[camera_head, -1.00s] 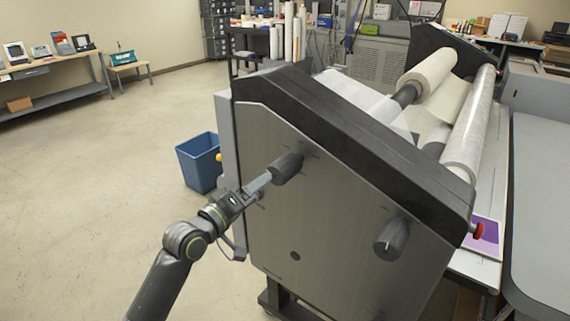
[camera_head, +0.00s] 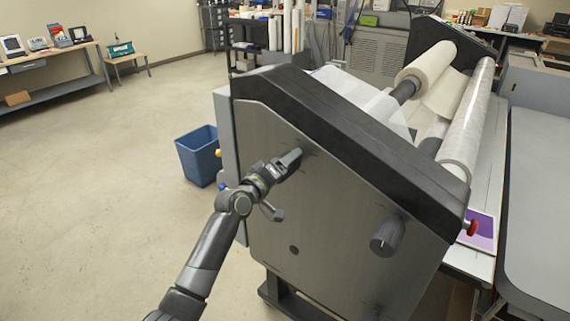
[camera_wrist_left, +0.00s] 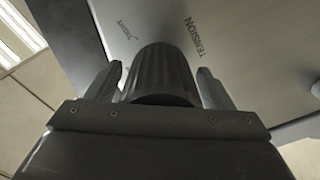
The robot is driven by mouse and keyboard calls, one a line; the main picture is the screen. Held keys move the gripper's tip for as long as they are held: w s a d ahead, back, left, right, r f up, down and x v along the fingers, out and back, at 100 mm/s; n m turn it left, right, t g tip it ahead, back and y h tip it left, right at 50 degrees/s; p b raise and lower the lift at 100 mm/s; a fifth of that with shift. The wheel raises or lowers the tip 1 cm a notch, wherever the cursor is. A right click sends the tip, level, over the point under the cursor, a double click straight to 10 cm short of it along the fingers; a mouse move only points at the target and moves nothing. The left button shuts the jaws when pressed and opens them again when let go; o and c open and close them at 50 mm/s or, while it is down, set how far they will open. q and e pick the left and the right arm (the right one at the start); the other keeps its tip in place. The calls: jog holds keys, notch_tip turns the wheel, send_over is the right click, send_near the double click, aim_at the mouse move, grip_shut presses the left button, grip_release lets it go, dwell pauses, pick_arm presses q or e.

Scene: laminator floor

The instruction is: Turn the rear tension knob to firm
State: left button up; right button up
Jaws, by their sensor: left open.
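The rear tension knob (camera_wrist_left: 162,75) is a dark ribbed cylinder on the laminator's grey side panel (camera_head: 330,220). It fills the middle of the left wrist view, with the printed word TENSION beside it and a smaller label to its left. My left gripper (camera_head: 292,160) is at this knob and mostly hides it in the head view. In the wrist view its fingers stand open on either side of the knob; I cannot tell whether they touch it. The knob's pointer mark is not visible. My right gripper is in neither view.
A second dark knob (camera_head: 387,236) sticks out of the panel lower right. A blue bin (camera_head: 198,156) stands on the floor behind left. The floor at left is clear.

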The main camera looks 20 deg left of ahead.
pick_arm(q)
jog(key=shift+c, duration=0.2)
jog(key=c, duration=0.9)
jog(key=shift+f, duration=0.1)
jog(key=m+b, duration=0.2)
jog(key=b, duration=0.1)
jog(key=shift+f, duration=0.15)
jog(key=m+b, duration=0.6)
jog(key=shift+m, duration=0.4)
jog(key=m+b, duration=0.2)
jog(key=m, duration=0.1)
jog(key=shift+b, duration=0.3)
jog(key=shift+m+b, duration=0.7)
jog(key=shift+m, duration=0.3)
